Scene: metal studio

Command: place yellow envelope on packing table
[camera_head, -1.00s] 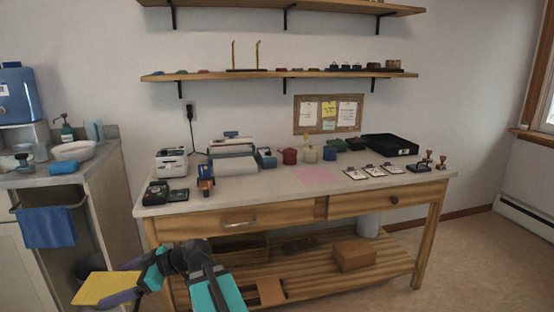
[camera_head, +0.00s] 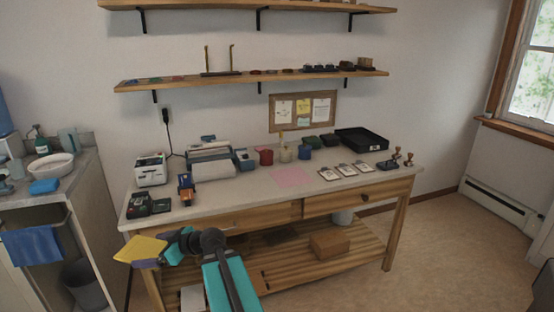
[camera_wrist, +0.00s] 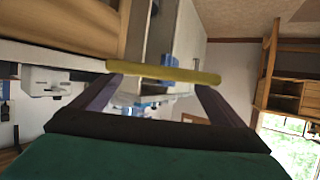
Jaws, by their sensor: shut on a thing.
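The yellow envelope (camera_head: 141,249) is held flat at the front left of the packing table (camera_head: 240,205), over or just before its front edge. My gripper (camera_head: 158,259) is shut on the envelope's right side. In the wrist view the envelope (camera_wrist: 165,72) shows edge-on as a yellow bar between the two fingers of my gripper (camera_wrist: 160,82). The table's top has a bare stretch at its front middle and a pink sheet (camera_head: 291,177) lying on it.
A black card terminal (camera_head: 138,205), a label printer (camera_head: 151,170) and an orange-blue tape dispenser (camera_head: 186,187) stand at the table's left. Clipboards (camera_head: 345,170) and a black tray (camera_head: 362,138) are at the right. A sink counter (camera_head: 75,190) stands left.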

